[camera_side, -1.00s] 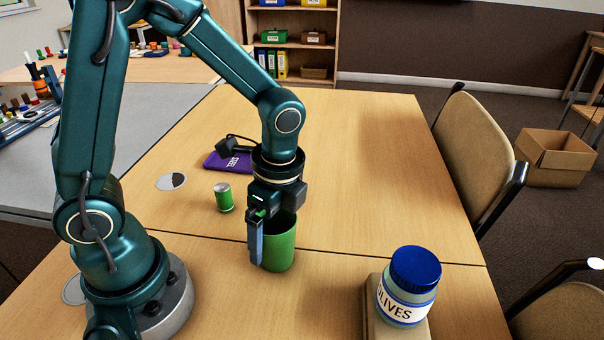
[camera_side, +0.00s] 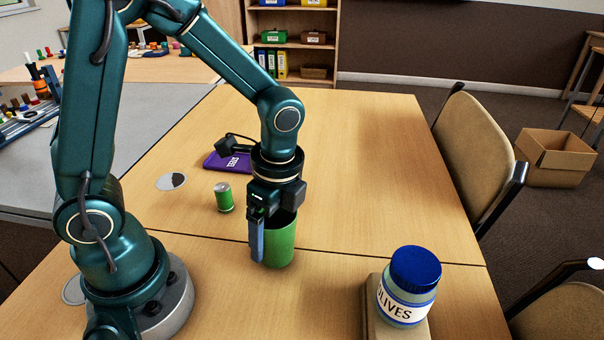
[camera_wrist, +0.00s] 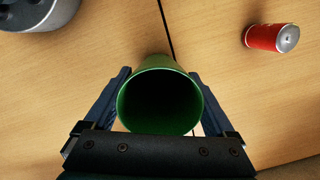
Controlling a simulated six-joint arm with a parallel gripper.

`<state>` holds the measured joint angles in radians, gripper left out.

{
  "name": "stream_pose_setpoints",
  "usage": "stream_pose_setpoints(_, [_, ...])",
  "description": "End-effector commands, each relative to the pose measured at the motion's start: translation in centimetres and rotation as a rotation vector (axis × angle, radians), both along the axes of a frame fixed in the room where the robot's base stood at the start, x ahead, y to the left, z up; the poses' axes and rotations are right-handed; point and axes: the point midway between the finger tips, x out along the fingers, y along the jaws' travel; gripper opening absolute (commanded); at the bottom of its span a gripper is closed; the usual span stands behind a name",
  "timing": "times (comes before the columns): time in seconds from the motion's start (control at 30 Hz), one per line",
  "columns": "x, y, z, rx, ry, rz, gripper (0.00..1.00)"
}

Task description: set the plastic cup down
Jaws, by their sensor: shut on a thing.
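The plastic cup (camera_side: 281,246) is green and upright, below my wrist in the side view. My gripper (camera_side: 266,240) is shut on it, with a blue finger against its near left side. In the wrist view, the cup (camera_wrist: 160,98) shows its open, dark mouth between the two fingers (camera_wrist: 160,108). Its base is at or very near the table (camera_side: 350,215), close to the seam; I cannot tell whether it touches.
A small can (camera_side: 224,198) stands to the left behind the cup; in the wrist view a can (camera_wrist: 270,37) looks red. A purple item (camera_side: 228,162) lies behind it. An olive jar (camera_side: 406,287) stands on a wooden block (camera_side: 372,310) at front right. The table's right rear is clear.

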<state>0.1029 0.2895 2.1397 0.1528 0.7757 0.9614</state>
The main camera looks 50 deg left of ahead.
Motion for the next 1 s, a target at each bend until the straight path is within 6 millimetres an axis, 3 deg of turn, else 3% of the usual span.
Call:
stream_pose_setpoints(0.23, [0.0, 0.2, 3.4, -0.001, -0.007, 0.002, 0.27])
stream_pose_setpoints(0.7, [-3.0, 8.3, 8.2, 0.001, -0.004, 0.011, 0.27])
stream_pose_setpoints(1.0, [-3.9, 10.6, 9.8, 0.0, -0.002, -0.003, 0.27])
